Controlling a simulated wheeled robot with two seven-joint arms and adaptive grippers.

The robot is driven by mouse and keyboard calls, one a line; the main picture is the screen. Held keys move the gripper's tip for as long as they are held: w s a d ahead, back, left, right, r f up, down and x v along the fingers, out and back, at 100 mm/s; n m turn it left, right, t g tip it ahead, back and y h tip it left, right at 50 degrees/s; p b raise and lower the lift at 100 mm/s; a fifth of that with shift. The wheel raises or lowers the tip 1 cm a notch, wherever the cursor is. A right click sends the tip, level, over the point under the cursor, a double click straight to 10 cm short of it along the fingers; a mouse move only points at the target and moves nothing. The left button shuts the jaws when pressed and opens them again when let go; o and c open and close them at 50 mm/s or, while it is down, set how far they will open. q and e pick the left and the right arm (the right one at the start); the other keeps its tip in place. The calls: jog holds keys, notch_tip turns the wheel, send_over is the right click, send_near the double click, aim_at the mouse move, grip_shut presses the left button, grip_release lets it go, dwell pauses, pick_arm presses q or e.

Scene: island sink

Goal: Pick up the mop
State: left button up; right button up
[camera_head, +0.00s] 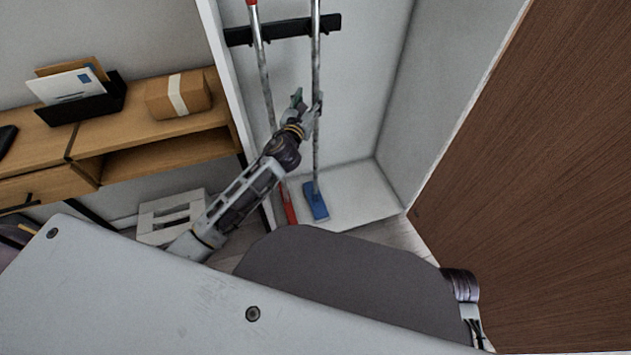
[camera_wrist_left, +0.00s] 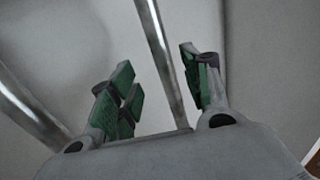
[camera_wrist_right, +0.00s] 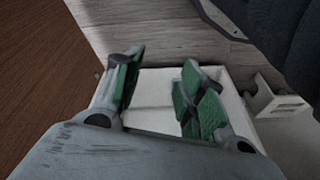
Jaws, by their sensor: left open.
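Two long-handled tools stand upright in a white closet. One has a grey pole (camera_head: 316,60) and a flat blue head (camera_head: 315,200), which looks like the mop. The other has a red-tipped pole (camera_head: 262,65) and a red head (camera_head: 288,205). My left gripper (camera_head: 307,106) is open at the blue-headed tool's pole, about mid-height. In the left wrist view a metal pole (camera_wrist_left: 162,50) passes between the open green-padded fingers, with no clear grip; the other pole (camera_wrist_left: 30,108) is outside them, at left.
A black wall rack (camera_head: 285,29) is behind the poles. A wooden desk (camera_head: 160,155) with a parcel (camera_head: 178,95) and a letter holder (camera_head: 85,105) stands at left. A brown wooden panel (camera_head: 530,190) closes the right side. A white crate-like object (camera_head: 170,215) sits on the floor.

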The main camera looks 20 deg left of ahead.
aim_at(314, 96)
pick_arm(q)
jog(key=shift+w, duration=0.2)
pick_arm(e)
jog(key=shift+s, duration=0.15)
pick_arm(q)
jog(key=shift+w, duration=0.1)
jog(key=shift+w+d+f+b, duration=0.2)
jog(key=shift+w+b, duration=0.15)
jog(key=shift+w, duration=0.2)
jog(key=shift+w+f+b, duration=0.25)
jog(key=shift+w+b, duration=0.25)
jog(key=shift+w, duration=1.45)
pick_arm(e)
jog(key=shift+a+r+t, duration=0.15)
jog(key=shift+r+t, duration=0.15)
jog(key=shift+r, duration=1.15)
jog(key=shift+f, duration=0.1)
pick_arm(q)
jog(key=c, duration=1.1)
jog(key=shift+o, duration=0.2)
jog(key=shift+r, duration=0.15)
pick_arm(e)
jog(key=shift+w+a+r, duration=0.1)
jog(key=shift+w+r, duration=0.1)
jog(key=shift+w, duration=0.1)
